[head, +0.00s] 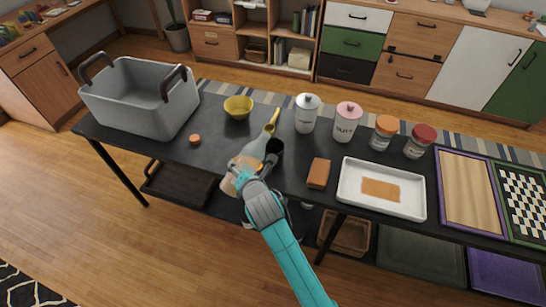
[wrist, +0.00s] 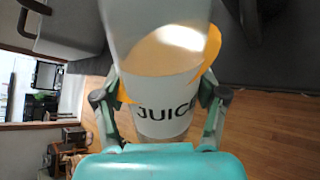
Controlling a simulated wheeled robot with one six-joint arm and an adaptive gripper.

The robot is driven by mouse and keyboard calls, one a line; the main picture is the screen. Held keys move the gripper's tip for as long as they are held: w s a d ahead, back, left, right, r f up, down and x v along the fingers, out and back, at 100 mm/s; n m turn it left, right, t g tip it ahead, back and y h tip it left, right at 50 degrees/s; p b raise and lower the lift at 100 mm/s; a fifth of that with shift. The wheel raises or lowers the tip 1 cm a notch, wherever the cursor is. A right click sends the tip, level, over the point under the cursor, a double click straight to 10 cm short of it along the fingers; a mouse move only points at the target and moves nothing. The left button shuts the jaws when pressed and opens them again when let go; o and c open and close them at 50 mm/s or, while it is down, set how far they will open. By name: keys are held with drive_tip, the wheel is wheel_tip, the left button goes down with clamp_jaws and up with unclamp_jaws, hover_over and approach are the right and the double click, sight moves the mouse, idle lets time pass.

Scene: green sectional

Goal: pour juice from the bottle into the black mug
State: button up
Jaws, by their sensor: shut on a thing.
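In the wrist view, the bottle (wrist: 165,90) shows a white JUICE label and orange juice inside. My gripper (wrist: 158,105) is shut around its labelled body, one finger on each side. The black mug (head: 275,147) stands on the dark table just right of the bottle, partly hidden by bottle and gripper. I cannot tell whether bottle and mug touch, or whether juice is flowing.
A small orange-brown round piece (head: 195,140), a yellow bowl (head: 238,113) and a grey bin (head: 135,105) are on the left of the table (head: 215,150). A white canister (head: 306,117), a pink-lidded jar (head: 345,125), a brown block (head: 318,174) and a white tray (head: 408,204) are to the right.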

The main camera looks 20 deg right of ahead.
drive_tip(key=shift+r, duration=0.15)
drive_tip(key=shift+s+a+r, duration=0.1)
drive_tip(key=shift+a+r, duration=0.05)
drive_tip(key=shift+a, duration=0.05)
drive_tip(key=shift+r+m, duration=0.1)
drive_tip(key=shift+m, duration=0.2)
drive_tip(key=shift+s+a+r+g+y, duration=0.1)
drive_tip(key=shift+a+r+g+y, duration=0.1)
drive_tip(key=shift+g+y, duration=0.2)
drive_tip(key=shift+r, duration=0.15)
drive_tip(key=shift+s+a+r+m+y, duration=0.1)
drive_tip(key=shift+a+r+m+y, duration=0.05)
drive_tip(key=shift+r+m+y, duration=0.2)
drive_tip(key=shift+a, duration=0.1)
idle(0.6)
drive_tip(key=shift+s+a+r+m+g+y, duration=0.1)
drive_tip(key=shift+r+m+g+y, duration=0.25)
drive_tip(key=shift+r, duration=0.1)
drive_tip(key=shift+s+a+r+m+g+y, duration=0.1)
drive_tip(key=shift+r+m+g+y, duration=0.2)
drive_tip(key=shift+r, duration=0.15)
idle(2.3)
drive_tip(key=shift+f, duration=0.1)
idle(0.4)
